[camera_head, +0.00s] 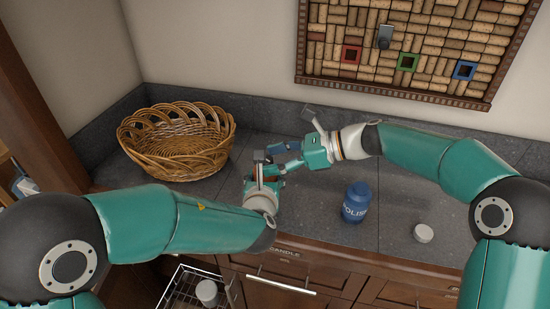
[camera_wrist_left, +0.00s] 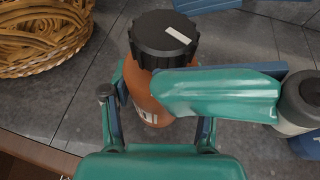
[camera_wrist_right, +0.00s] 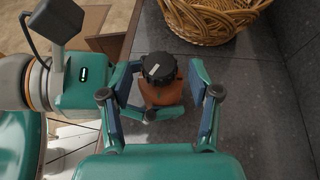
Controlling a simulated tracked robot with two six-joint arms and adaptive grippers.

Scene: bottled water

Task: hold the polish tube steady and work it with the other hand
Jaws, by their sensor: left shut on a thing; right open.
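A blue bottle with white lettering that reads "POLIS" (camera_head: 356,203) stands upright on the counter, clear of both grippers. My left gripper (camera_head: 264,168) is shut on an orange-brown bottle (camera_wrist_left: 148,95) with a black ribbed cap (camera_wrist_left: 164,38) that bears a white mark. In the head view the grippers mostly hide this bottle. My right gripper (camera_head: 285,153) is open close by. In the right wrist view its spread fingers (camera_wrist_right: 163,85) lie on either side of the black cap (camera_wrist_right: 159,68), with gaps visible.
A wicker basket (camera_head: 178,145) stands at the back left of the grey counter. A round white lid or jar (camera_head: 423,233) lies at the right. A corkboard (camera_head: 400,50) hangs on the wall. Below the front edge, a wire rack (camera_head: 190,285) holds a white item.

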